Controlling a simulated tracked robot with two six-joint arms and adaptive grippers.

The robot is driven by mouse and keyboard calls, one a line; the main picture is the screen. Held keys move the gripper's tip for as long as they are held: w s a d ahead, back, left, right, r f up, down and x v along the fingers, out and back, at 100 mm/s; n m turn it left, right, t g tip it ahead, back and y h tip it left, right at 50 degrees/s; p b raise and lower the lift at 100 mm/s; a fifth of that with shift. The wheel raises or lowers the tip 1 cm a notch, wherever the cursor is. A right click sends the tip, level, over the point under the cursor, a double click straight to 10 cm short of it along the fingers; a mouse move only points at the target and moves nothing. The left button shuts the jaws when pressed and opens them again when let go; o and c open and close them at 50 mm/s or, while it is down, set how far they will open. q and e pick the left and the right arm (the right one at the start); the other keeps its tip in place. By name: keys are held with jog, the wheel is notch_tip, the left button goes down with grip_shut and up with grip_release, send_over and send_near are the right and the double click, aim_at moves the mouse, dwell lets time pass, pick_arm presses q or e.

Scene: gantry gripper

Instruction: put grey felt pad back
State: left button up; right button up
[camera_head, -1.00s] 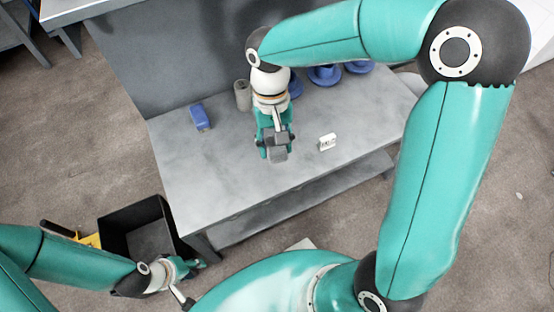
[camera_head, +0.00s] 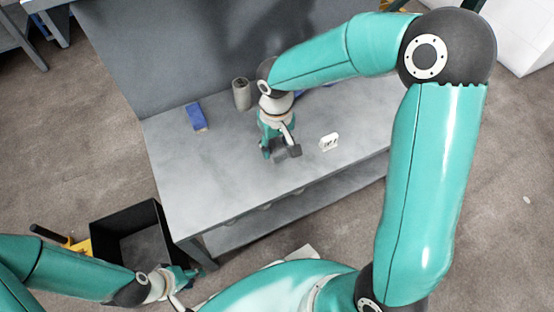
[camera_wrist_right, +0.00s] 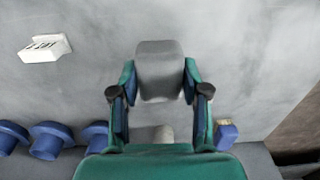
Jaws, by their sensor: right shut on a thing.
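The grey felt pad (camera_wrist_right: 159,70) is a small rounded grey block between the fingertips of my right gripper (camera_wrist_right: 159,84). In the head view the right gripper (camera_head: 279,150) is over the grey table, shut on the pad (camera_head: 291,151), which looks darker there. I cannot tell whether the pad touches the tabletop. My left gripper (camera_head: 182,277) is low at the left, beside the black bin and away from the pad; its fingers are too small to read.
The grey table (camera_head: 225,185) has a blue block (camera_head: 197,117), a grey cylinder (camera_head: 241,94) and a white labelled block (camera_head: 329,142). Several blue round parts (camera_wrist_right: 50,139) stand along one side. A black open bin (camera_head: 133,222) is on the floor. The table's front is clear.

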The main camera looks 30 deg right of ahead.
aim_at(277, 146)
notch_tip(277, 146, down, 6)
jog(key=shift+b, duration=1.1)
jog(key=o, duration=1)
jog(key=shift+r, duration=0.1)
notch_tip(277, 146, up, 12)
jog(key=p, duration=0.4)
jog(key=shift+s, duration=0.1)
